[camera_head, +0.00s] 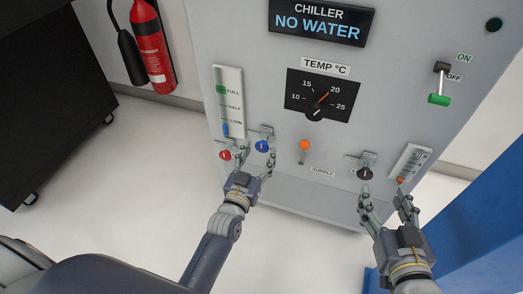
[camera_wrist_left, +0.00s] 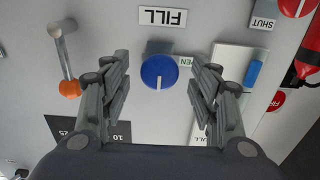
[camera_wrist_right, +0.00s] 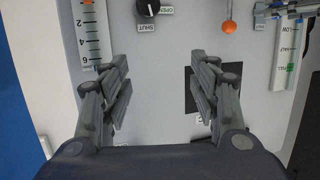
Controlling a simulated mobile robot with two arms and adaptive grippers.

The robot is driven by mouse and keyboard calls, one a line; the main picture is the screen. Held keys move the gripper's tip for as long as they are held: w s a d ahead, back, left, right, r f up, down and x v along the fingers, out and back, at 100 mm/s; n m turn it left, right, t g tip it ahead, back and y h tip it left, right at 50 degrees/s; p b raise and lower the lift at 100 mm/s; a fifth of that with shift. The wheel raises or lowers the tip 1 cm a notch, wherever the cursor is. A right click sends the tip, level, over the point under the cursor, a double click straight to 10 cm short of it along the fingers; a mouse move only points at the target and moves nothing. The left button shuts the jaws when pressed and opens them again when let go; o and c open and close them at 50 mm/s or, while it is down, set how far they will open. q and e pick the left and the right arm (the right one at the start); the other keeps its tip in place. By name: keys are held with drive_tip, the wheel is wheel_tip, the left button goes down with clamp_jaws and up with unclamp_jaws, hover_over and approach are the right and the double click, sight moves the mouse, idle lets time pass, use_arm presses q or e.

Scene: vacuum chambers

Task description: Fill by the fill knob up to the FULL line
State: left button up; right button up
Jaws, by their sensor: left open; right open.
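The blue fill knob (camera_head: 262,146) is on the lower left of the chiller panel. In the left wrist view the blue knob (camera_wrist_left: 158,66) sits ahead between the fingers, its white mark pointing down the picture, by an upside-down FILL label (camera_wrist_left: 163,17). My left gripper (camera_head: 257,160) is open in front of it; whether a finger touches it I cannot tell. The level gauge (camera_head: 235,105) has FULL, HALF and LOW marks; a short blue part (camera_head: 226,130) shows near LOW. My right gripper (camera_head: 383,194) is open and empty before the panel's lower right.
A red knob (camera_head: 225,155) is just left of the blue one. An orange-tipped supply lever (camera_head: 304,146) and a black knob (camera_head: 364,173) are to the right. The display (camera_head: 322,22) reads NO WATER. A fire extinguisher (camera_head: 151,45) stands at left.

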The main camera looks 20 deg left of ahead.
use_arm(q)
drive_tip(key=shift+w, duration=1.35)
use_arm(e)
drive_tip(key=r, duration=0.1)
drive_tip(key=r+t, duration=0.1)
drive_tip(key=w+r+t, duration=0.1)
drive_tip(key=shift+a+r+y, duration=0.3)
drive_tip(key=shift+a, duration=0.05)
use_arm(q)
drive_tip(key=c, duration=1.1)
